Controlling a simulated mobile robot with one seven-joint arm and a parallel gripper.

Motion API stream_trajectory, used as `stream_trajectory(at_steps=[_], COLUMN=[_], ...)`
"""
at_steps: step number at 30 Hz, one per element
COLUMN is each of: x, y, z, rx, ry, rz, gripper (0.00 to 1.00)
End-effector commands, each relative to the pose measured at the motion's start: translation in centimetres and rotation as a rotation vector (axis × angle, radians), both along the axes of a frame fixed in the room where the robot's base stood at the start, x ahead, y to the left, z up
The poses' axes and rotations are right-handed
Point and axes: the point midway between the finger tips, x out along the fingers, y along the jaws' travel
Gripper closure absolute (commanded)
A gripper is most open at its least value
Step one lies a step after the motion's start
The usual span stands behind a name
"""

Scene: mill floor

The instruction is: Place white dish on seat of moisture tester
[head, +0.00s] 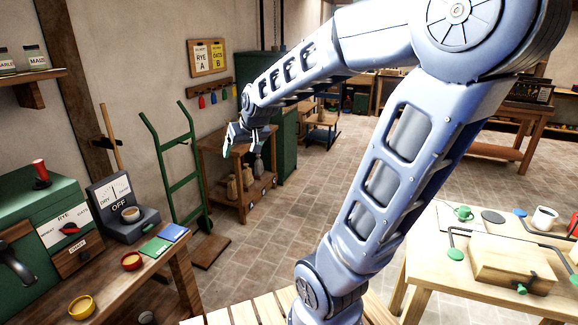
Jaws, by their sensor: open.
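The moisture tester (120,230) is a dark grey unit on the left bench, with a dial panel (115,192) reading DRY and the word OFF on its body. My gripper (238,150) is open at the end of my outstretched arm, up and to the right of the tester. It is apart from the dish and appears empty.
A green machine (35,220) stands left of the tester. A green hand truck (180,165) stands behind. The right table (440,225) holds mugs and a wooden box (510,268).

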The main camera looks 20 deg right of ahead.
Motion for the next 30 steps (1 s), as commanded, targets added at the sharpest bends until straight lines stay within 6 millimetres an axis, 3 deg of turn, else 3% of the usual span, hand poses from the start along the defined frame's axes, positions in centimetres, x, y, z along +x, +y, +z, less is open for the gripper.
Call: stream_trajectory(at_steps=[3,9,15,21,30], x=[-3.9,-10.4,-15.1,-16.8,-16.8], y=[-2.6,-5.9,-7.9,-8.5,-8.5], z=[0.7,0.9,0.6,0.3,0.3], rx=[-0.022,-0.060,-0.089,-0.100,-0.100], ry=[0.037,0.109,0.165,0.189,0.189], rz=[-0.034,-0.091,-0.139,-0.157,-0.157], gripper=[0.18,0.18,0.18,0.18,0.18])
